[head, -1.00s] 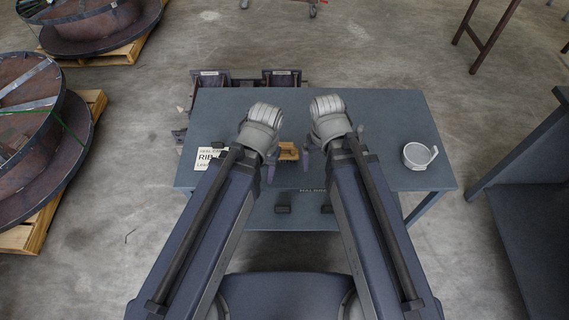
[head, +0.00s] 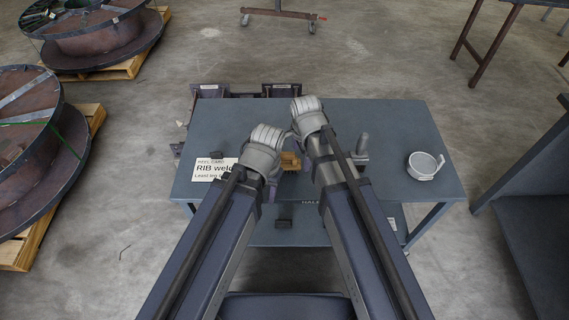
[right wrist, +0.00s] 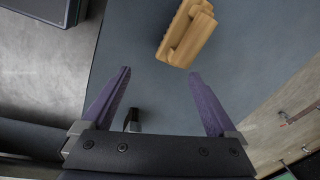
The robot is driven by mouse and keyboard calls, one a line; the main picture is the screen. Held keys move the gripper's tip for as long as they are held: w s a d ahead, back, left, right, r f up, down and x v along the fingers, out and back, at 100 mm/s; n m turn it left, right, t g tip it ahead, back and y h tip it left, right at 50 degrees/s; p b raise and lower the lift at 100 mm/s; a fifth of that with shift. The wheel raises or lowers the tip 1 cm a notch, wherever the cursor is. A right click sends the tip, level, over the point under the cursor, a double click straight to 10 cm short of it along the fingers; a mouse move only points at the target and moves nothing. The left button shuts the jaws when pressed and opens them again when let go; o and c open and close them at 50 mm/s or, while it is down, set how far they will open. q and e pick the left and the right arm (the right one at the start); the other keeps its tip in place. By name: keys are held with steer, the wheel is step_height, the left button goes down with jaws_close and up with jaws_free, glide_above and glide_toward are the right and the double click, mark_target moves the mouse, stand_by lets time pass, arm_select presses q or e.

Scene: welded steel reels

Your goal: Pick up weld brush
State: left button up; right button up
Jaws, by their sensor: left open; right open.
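The weld brush, a yellow-brown wooden piece (head: 291,161), lies on the blue-grey table (head: 390,122), partly hidden between my two arms in the head view. In the right wrist view the brush (right wrist: 187,35) lies at the top, beyond the fingertips and right of the middle, with a stepped block shape. My right gripper (right wrist: 159,72) is open and empty, its purple fingers apart and not touching the brush.
A white reel card (head: 210,170) lies on the table's left. A light grey round pot with a handle (head: 424,166) stands on its right. Dark bins (head: 282,89) sit behind the table. Steel reels (head: 35,125) on pallets stand left. A bench (head: 535,190) stands right.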

mark_target(285, 164)
steer(key=a+m, duration=0.1)
steer(key=w+a+m, duration=0.1)
steer(key=a+m, duration=0.2)
steer(key=shift+w+a, duration=0.3)
steer(key=shift+w, duration=0.1)
steer(key=shift+w+f+b, duration=0.2)
steer(key=shift+f+b, duration=1.1)
steer(key=shift+b, duration=0.05)
steer(key=f+b, duration=0.5)
steer(key=shift+w+a+f, duration=0.15)
steer(key=shift+a, duration=0.1)
jaws_close()
